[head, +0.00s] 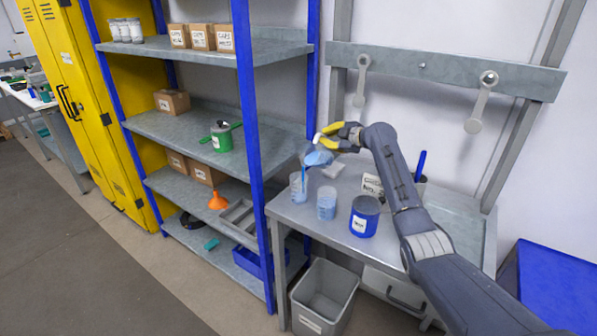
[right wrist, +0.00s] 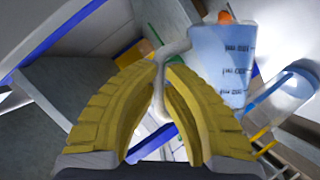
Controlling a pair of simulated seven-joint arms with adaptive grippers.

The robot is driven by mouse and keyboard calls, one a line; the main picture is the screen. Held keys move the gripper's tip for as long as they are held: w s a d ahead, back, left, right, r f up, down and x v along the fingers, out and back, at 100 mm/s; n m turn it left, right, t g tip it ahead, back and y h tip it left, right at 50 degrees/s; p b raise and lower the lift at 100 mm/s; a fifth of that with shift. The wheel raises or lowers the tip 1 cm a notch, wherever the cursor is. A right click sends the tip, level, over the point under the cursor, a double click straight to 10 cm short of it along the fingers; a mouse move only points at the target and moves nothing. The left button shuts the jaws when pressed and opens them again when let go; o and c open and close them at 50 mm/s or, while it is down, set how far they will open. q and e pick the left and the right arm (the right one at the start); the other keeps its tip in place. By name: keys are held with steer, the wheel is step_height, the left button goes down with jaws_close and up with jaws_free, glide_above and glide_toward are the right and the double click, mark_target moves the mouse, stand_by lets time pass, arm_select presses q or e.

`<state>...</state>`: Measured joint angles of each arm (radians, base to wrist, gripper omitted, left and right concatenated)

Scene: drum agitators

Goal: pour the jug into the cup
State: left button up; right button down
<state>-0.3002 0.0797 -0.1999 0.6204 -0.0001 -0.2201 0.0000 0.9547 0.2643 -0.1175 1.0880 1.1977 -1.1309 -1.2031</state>
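My right gripper (head: 327,136) has its yellow fingers closed around the pale handle of the jug (head: 318,158). The jug is clear with blue liquid and is held tilted above the bench. In the right wrist view the jug (right wrist: 222,55) shows dark scale marks, and its handle passes between the fingers (right wrist: 162,85). A thin blue stream runs from the jug down to the left clear cup (head: 298,190), which has some blue in its lower part. A second clear cup (head: 326,205) with blue liquid stands just right of it. My left gripper is not in view.
A blue labelled tin (head: 364,217) stands right of the cups on the grey bench (head: 340,238). A small white sign (head: 372,185) stands behind it. A blue-posted shelf (head: 262,150) rises close on the left. A grey bin (head: 324,298) stands below the bench's front.

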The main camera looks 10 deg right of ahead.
steer(key=shift+s+a+r+n+t+b, duration=0.2)
steer(key=shift+r+b, duration=0.15)
steer(key=shift+b, duration=0.55)
steer(key=shift+s+a+r+n+t+b, duration=0.1)
steer(key=shift+r+n+b, duration=0.2)
steer(key=shift+b, duration=0.6)
steer(key=shift+s+a+r+n+t+h, duration=0.2)
steer(key=shift+r+n+t+h, duration=0.1)
steer(key=shift+r, duration=0.2)
stand_by(0.6)
